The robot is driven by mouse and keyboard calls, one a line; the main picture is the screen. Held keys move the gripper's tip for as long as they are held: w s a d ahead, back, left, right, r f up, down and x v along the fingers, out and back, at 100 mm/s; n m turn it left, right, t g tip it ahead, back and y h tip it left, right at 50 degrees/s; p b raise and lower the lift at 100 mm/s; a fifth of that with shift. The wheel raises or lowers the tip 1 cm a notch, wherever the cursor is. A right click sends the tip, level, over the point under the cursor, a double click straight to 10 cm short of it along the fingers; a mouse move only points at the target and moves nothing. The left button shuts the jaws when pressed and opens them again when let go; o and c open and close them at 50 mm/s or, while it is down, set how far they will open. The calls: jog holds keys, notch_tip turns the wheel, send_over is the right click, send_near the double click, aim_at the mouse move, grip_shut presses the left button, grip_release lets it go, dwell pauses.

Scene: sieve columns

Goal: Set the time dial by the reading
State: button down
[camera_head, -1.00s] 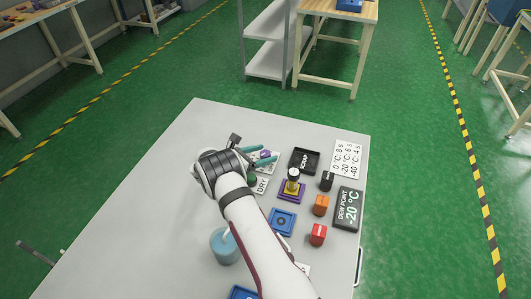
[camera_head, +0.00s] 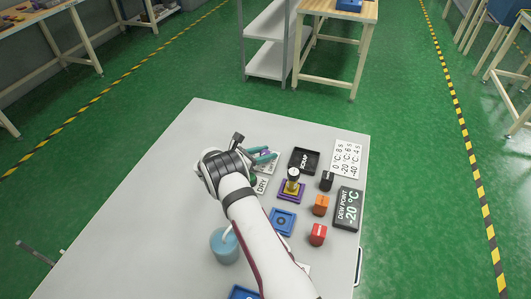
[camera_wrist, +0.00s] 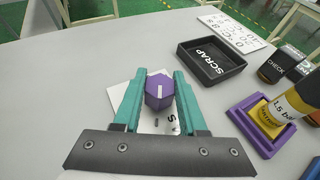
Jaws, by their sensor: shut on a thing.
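The time dial is a purple faceted knob (camera_wrist: 159,90) with a white line on it, standing on a white plate (camera_wrist: 122,92) in the wrist view. My gripper (camera_wrist: 160,82) has its teal fingers on both sides of the knob, shut on it. The plate's markings are mostly hidden by my fingers. In the head view my gripper (camera_head: 264,156) is over the plate, left of the scrap tray. The dew point display (camera_head: 347,209) reads -20 °C. The white chart (camera_head: 347,158) lists 0 °C: 8 s, -20: 6 s and -40: 4 s.
The black SCRAP tray (camera_head: 304,161) is right of the dial. A yellow-and-black column stands in a purple holder (camera_head: 291,190). Black, orange (camera_head: 321,205) and red (camera_head: 318,234) blocks are farther right. A blue holder (camera_head: 282,222) and a blue cylinder (camera_head: 224,246) are nearer. The table's left side is clear.

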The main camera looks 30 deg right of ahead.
jog(key=m+g, duration=0.2)
jog(key=shift+w+g, duration=0.1)
jog(key=shift+g, duration=0.2)
jog(key=shift+m+g, duration=0.5)
jog(key=shift+c, duration=2.3)
grip_release()
jog(key=v, duration=1.5)
jog(key=shift+a, duration=0.45)
